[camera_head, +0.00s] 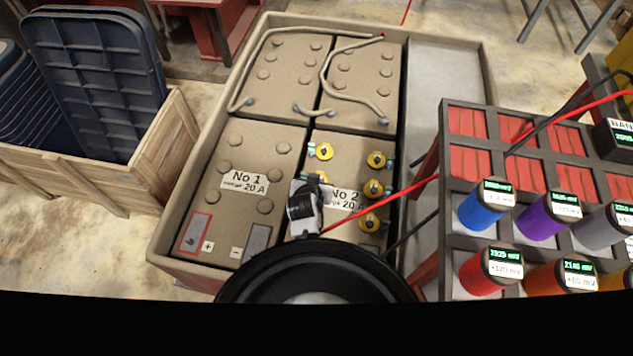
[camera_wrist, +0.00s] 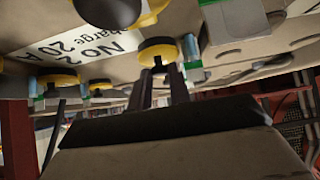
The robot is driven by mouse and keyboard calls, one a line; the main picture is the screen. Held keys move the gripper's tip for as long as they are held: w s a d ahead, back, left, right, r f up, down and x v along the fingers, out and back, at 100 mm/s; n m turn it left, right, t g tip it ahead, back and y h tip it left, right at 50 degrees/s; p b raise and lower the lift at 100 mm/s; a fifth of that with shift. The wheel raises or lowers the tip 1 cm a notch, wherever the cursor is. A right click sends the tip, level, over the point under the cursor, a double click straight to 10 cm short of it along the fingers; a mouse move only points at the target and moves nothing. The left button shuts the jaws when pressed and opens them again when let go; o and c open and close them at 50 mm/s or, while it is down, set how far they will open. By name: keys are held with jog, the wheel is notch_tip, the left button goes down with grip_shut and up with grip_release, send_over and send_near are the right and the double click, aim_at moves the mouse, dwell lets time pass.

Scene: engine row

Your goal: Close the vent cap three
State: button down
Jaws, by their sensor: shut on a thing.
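Battery No 2 (camera_head: 334,170) has several yellow vent caps with dark centres in two columns, among them ones at the upper left (camera_head: 324,151), upper right (camera_head: 376,159), middle right (camera_head: 373,188) and lower right (camera_head: 369,222). My gripper (camera_head: 306,203) is over the left column and hides part of it. In the wrist view my gripper (camera_wrist: 161,78) is shut on a yellow vent cap (camera_wrist: 157,50) beside a green-and-blue fitting (camera_wrist: 193,60). No number on the caps is readable, so I cannot tell which is three.
Battery No 1 (camera_head: 226,160) is left of No 2, in the same tray (camera_head: 178,212). Cables (camera_head: 327,78) lie over the batteries behind. A rack (camera_head: 444,188) with coloured meters stands at right. Red (camera_head: 397,193) and black leads run near the gripper. A wooden crate (camera_head: 150,185) is at left.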

jog(key=c, duration=1.3)
grip_release()
jog(key=shift+r, duration=0.15)
